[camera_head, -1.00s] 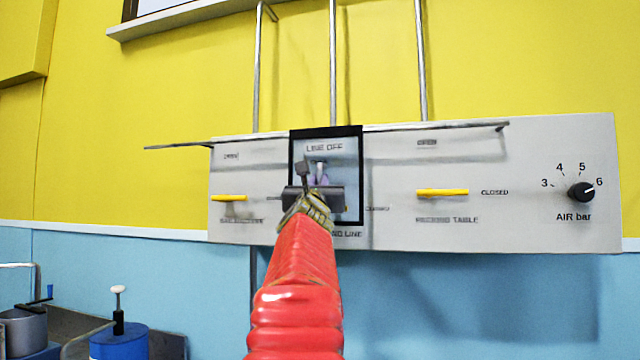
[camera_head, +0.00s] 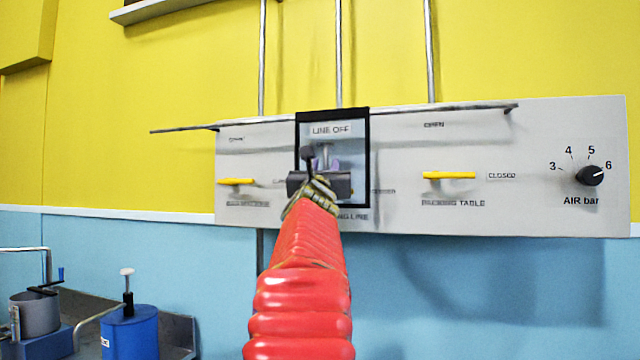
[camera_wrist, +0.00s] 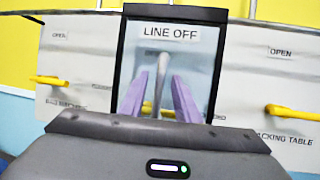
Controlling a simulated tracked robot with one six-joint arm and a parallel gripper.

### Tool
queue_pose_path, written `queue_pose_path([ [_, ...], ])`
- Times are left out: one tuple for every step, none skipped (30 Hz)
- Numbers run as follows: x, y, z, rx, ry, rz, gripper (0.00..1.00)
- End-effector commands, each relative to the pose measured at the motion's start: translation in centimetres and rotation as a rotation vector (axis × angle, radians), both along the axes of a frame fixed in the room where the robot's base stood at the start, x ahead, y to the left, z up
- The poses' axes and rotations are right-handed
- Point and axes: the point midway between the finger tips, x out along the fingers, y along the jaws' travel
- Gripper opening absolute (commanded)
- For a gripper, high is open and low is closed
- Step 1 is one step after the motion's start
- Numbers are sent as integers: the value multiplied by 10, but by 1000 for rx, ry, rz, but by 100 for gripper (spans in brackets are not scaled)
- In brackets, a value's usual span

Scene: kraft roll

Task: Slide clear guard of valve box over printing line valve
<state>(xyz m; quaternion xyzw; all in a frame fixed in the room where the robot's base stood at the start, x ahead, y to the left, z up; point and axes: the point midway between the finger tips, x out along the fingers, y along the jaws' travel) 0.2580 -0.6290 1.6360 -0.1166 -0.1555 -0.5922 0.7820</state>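The clear guard (camera_head: 364,140) is a see-through panel with a black frame and a LINE OFF label. It hangs at the middle of the valve box (camera_head: 400,215), in front of the printing line valve. That valve's yellow lever (camera_wrist: 152,108) shows dimly through the guard in the wrist view. A grey upright handle (camera_wrist: 160,78) stands out at the guard's middle. My gripper (camera_wrist: 159,76) is in front of the guard, its two purple fingers on either side of the handle with gaps showing. It looks open. In the head view, my gripper (camera_head: 325,163) and wrist hide the guard's lower middle.
A thin rail (camera_head: 450,114) runs along the box's top edge and sticks out to the left. Yellow levers stand left (camera_head: 236,181) and right (camera_head: 449,175) of the guard. A black AIR bar knob (camera_head: 590,176) is at the far right. A blue container (camera_head: 130,333) stands lower left.

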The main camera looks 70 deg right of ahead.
Motion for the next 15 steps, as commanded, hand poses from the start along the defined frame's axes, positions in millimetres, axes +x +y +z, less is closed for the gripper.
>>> queue_pose_path([
  [-2, 6, -1, -1, 0, 0, 30],
  [-2, 9, -3, -1, 1, 0, 30],
  [-4, 13, -4, -2, -1, 0, 30],
  [-4, 16, -6, -1, -1, 0, 30],
  [-5, 19, -8, 0, 0, 1, 30],
  [-6, 23, -9, -1, 1, 1, 30],
  [-7, 26, -10, -1, 0, 1, 30],
  [-8, 29, -12, -1, -1, 0, 30],
  [-9, 33, -14, -1, -1, 0, 30],
  [-10, 36, -15, -2, -1, 0, 30],
  [-11, 39, -17, 0, 0, 1, 30],
  [-12, 44, -18, -1, 0, 1, 30],
  [-13, 47, -20, 0, 0, 1, 30],
  [-14, 50, -21, 0, 0, 0, 30],
  [-16, 54, -23, -1, -1, 0, 30],
])
